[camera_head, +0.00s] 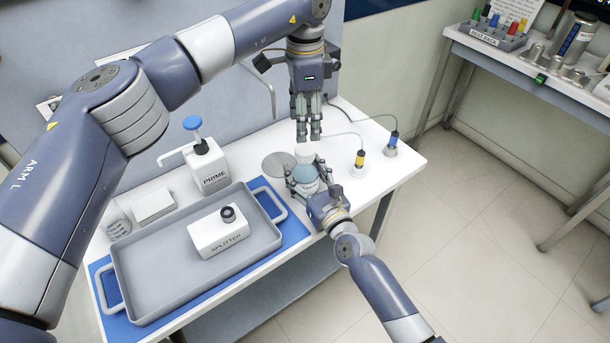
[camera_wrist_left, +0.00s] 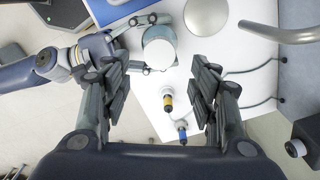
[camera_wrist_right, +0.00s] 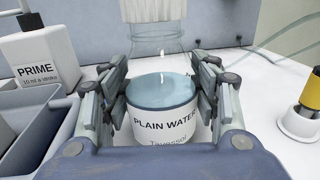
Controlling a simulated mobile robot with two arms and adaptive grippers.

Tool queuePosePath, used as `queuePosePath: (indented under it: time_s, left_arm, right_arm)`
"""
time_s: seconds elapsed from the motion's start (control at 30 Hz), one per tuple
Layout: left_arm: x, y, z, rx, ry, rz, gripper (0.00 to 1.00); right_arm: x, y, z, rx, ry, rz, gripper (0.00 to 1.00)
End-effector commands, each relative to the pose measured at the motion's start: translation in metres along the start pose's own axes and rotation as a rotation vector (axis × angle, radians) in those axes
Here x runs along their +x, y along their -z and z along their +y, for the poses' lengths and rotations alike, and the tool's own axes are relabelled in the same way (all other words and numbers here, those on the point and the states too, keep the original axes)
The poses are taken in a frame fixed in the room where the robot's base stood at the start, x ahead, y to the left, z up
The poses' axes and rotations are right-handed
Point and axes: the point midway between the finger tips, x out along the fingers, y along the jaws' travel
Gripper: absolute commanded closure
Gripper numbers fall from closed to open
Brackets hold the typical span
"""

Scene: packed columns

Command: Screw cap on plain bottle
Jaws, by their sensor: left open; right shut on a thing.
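The plain bottle (camera_wrist_right: 165,105) is clear, holds bluish liquid and is labelled PLAIN WATER. It stands upright on the white table, and it shows in the head view (camera_head: 306,174). My right gripper (camera_head: 306,182) is shut around its body from the front. A white ridged cap (camera_wrist_right: 146,10) sits at the top of the bottle's neck, cut off by the right wrist view's edge. It also shows in the head view (camera_head: 304,151). How tight it sits I cannot tell. My left gripper (camera_head: 308,138) points down, open and empty, just above the cap.
A grey tray (camera_head: 140,283) on a blue mat holds a SPLITTER box (camera_head: 218,234). A PRIME pump bottle (camera_head: 208,168) stands behind it. A round metal plate (camera_head: 277,165) lies left of the bottle. Yellow (camera_head: 359,163) and blue (camera_head: 391,147) cabled probes stand to the right.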

Motion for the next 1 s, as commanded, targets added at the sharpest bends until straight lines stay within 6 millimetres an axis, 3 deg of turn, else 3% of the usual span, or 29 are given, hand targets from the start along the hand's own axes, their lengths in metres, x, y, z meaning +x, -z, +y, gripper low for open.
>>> queuePosePath:
  time_s: [0.53,1.0]
  left_arm:
    - [0.004,0.000,0.000,-0.053,-0.001,0.000,0.45]
    - [0.068,0.000,0.000,-0.053,-0.001,-0.001,0.45]
  right_arm:
    - [0.000,0.000,0.000,0.000,0.000,0.000,1.00]
    - [0.000,0.000,0.000,0.000,0.000,0.000,1.00]
